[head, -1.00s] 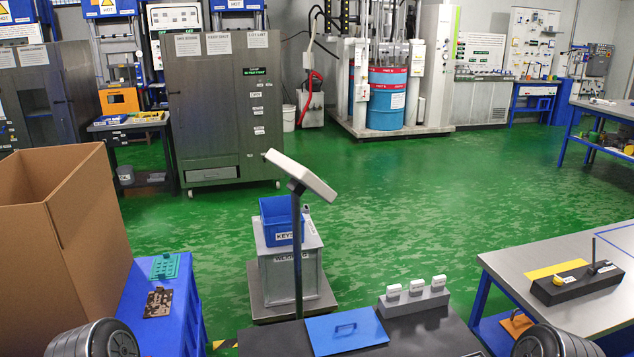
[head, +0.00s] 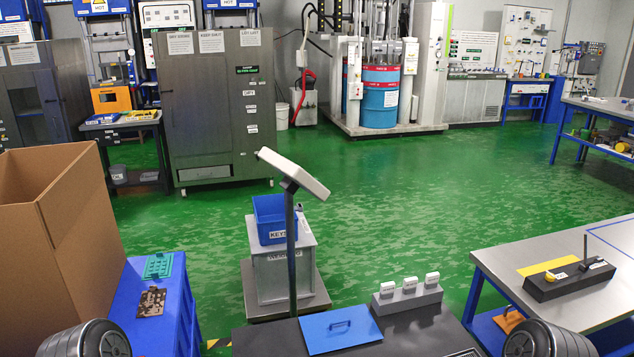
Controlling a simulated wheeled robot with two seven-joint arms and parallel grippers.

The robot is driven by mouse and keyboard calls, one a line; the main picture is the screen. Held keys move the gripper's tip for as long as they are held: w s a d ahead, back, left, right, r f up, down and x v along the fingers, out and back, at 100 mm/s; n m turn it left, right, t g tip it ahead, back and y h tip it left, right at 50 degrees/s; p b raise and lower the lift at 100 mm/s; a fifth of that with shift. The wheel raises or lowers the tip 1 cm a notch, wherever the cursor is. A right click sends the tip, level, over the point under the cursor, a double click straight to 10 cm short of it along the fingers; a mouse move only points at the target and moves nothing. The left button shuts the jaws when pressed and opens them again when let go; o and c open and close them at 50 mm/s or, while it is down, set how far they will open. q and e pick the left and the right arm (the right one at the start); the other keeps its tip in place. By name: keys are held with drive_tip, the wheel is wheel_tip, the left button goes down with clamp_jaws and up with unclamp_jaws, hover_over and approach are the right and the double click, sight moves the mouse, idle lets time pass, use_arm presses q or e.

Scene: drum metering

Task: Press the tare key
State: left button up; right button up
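The scale's indicator head (head: 294,173) is a pale tilted box on a dark post (head: 291,250) in the middle of the head view. Its back or edge faces me, so the tare key and display are hidden. The scale platform (head: 318,303) is low on the floor behind the post. A grey box (head: 285,279) stands on it with a blue bin (head: 270,221) labelled KEYS on top. Neither of my grippers shows. Only rounded dark parts of my arms appear at the bottom left and bottom right corners, apart from the scale.
In front is a dark table (head: 400,335) with a blue handled plate (head: 340,332) and a grey block holding white tags (head: 408,298). A large cardboard box (head: 80,265) stands left, a steel-topped bench (head: 500,262) right. Green floor (head: 400,200) is open beyond.

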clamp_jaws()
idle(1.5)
